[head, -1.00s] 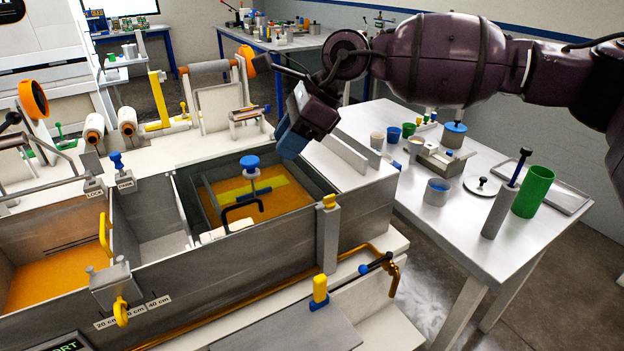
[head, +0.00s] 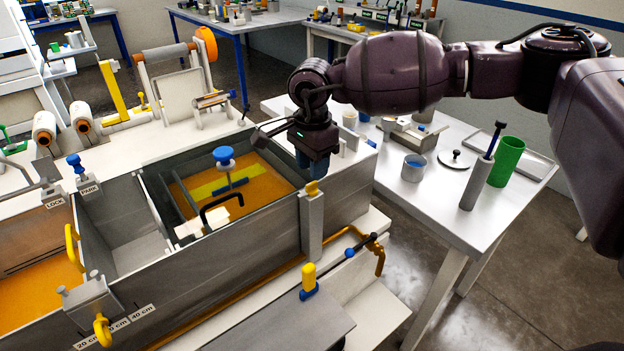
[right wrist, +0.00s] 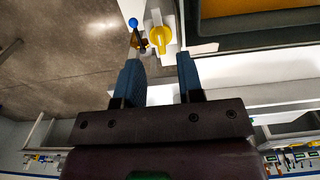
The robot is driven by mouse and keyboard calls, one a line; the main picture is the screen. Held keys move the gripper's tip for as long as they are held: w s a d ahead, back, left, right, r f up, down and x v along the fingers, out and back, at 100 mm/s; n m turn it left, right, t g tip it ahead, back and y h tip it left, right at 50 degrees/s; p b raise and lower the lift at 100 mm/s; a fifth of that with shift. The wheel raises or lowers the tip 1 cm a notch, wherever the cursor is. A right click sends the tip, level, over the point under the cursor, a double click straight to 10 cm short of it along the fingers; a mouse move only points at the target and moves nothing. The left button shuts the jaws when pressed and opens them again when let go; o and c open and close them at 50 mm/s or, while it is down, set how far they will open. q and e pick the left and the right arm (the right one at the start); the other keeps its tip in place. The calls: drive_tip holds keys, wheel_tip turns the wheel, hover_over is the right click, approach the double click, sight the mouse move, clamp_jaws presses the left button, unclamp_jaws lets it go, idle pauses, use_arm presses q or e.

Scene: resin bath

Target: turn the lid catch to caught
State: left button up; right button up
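A yellow catch (head: 312,188) sits on top of a grey post at the front right corner of the bath; I take it for the lid catch. In the right wrist view, a yellow knob (right wrist: 160,38), which looks like the same catch, lies beyond my fingertips. My right gripper (head: 308,160) points down just behind and above the post, apart from the catch. Its two blue fingers show in the right wrist view (right wrist: 160,75), spread with nothing between them. Whether the catch is turned to caught is not clear. My left gripper is not in view.
The bath (head: 265,240) holds orange resin and a blue-knobbed tool (head: 224,155). A second yellow handle on a blue base (head: 309,278) and a lever (head: 362,245) are in front. A white table (head: 440,215) with a green cup (head: 506,160) stands at the right.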

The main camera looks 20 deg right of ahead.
sight(312, 183)
drive_tip(key=shift+f, duration=2.3)
drive_tip(key=c, duration=0.6)
